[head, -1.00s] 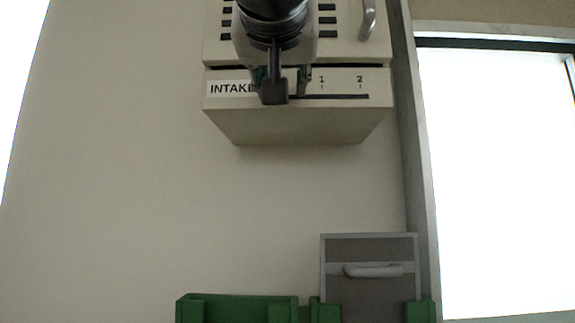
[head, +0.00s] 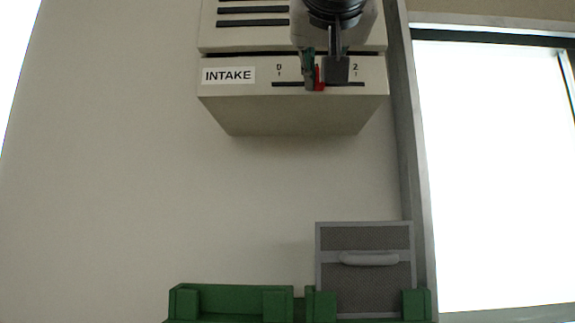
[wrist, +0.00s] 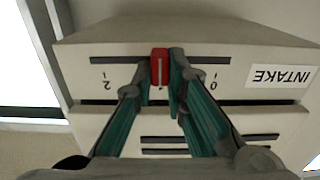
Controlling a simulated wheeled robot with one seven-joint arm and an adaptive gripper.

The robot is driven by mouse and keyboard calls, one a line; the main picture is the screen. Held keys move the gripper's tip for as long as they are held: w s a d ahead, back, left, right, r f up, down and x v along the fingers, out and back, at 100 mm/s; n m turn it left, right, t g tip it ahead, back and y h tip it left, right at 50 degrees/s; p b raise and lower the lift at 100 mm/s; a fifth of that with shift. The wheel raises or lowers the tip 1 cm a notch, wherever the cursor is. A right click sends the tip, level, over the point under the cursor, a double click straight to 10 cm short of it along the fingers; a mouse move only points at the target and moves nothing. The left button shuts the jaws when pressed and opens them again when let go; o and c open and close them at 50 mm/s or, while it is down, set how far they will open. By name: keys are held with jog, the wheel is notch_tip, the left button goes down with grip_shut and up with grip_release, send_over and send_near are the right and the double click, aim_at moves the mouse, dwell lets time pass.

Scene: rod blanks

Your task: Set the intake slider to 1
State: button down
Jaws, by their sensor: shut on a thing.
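The intake slider is a red knob (head: 319,80) in a dark slot on the front of a beige box labelled INTAKE (head: 228,75). In the head view it stands about midway between the 0 and 2 marks; my gripper hides the 1. The wrist view shows the scale upside down, with the red knob (wrist: 159,66) lined up with the 1 mark. My gripper (head: 322,78) is shut on the knob, one finger on each side, as the wrist view also shows (wrist: 162,72).
Below on the wall is a grey mesh panel with a handle (head: 368,259), set in a green holder (head: 230,302). A bright window (head: 490,180) with a grey frame is on the right. The wall between box and holder is clear.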

jog(key=c, duration=1.6)
grip_release()
jog(key=s, duration=1.2)
jog(key=shift+a, duration=0.25)
